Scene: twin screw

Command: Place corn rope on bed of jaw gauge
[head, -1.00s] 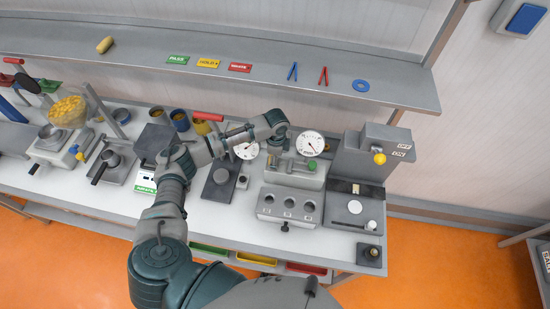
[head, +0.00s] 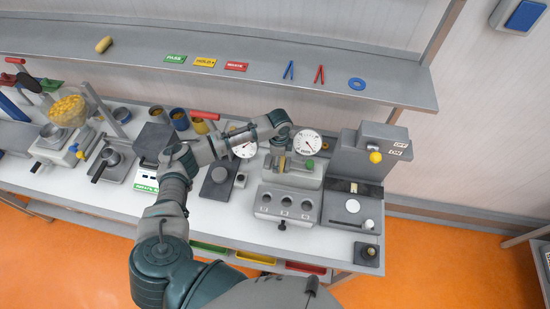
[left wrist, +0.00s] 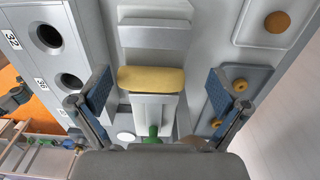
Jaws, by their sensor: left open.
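The corn rope (left wrist: 151,79) is a short yellow roll. In the left wrist view it lies crosswise on the grey bed (left wrist: 155,108) of the jaw gauge, with a grey block just beyond it. My left gripper (left wrist: 158,90) is open, with one blue-padded finger on each side of the rope and a visible gap at both ends. In the head view my left gripper (head: 281,148) hangs over the jaw gauge (head: 292,181), beside its dial (head: 307,143) and green knob (head: 310,163), and mostly hides the rope. My right gripper is not in view.
A grey block with several round holes (head: 287,205) stands in front of the gauge. A tall grey machine with a yellow knob (head: 375,157) is to its right. A second dial (head: 244,144) is close to my left forearm.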

